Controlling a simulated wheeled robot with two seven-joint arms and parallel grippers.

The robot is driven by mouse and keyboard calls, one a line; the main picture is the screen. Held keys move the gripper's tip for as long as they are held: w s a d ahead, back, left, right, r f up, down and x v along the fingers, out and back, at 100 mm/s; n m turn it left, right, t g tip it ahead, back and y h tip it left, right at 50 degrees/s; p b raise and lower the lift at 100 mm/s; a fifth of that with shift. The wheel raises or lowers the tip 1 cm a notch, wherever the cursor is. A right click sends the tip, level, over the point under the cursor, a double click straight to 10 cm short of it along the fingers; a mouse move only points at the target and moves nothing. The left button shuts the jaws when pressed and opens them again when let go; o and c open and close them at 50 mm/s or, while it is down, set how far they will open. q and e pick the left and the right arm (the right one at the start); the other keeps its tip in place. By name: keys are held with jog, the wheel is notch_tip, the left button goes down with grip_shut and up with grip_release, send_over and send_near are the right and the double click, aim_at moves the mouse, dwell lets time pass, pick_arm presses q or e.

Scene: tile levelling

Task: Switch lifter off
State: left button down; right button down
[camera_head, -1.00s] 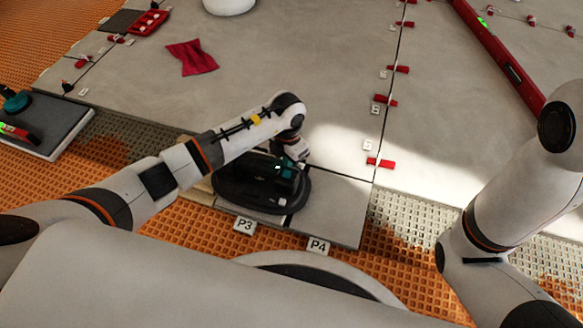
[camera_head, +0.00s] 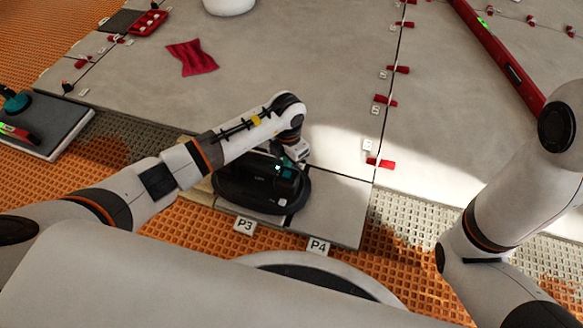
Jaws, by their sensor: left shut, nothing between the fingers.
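The lifter (camera_head: 258,190), a black oval suction device with a small light on top, sits on a grey tile behind the labels P3 (camera_head: 244,226) and P4 (camera_head: 318,246). My left gripper (camera_head: 287,168) is over the right part of the lifter, pointing down at its top. It is shut with nothing between its fingers. My left wrist hides part of the lifter, and I cannot tell whether the fingertips touch it. My right arm comes in at the right, and its gripper is out of view.
Grey floor tiles with red clips (camera_head: 380,163) lie beyond the lifter. A red cloth (camera_head: 192,57), a red tray (camera_head: 147,23) and a long red level (camera_head: 500,60) lie on them. Another slab (camera_head: 62,122) with tools is at the left. Orange mat is in front.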

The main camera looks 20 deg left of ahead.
pick_arm(q)
jog(key=shift+f+b, duration=0.6)
jog(key=shift+f, duration=0.35)
dwell(0.6)
jog(key=shift+r, duration=0.1)
notch_tip(320, 180, up, 7)
jog(key=p, duration=0.7)
dwell(0.4)
jog(key=shift+a, duration=0.1)
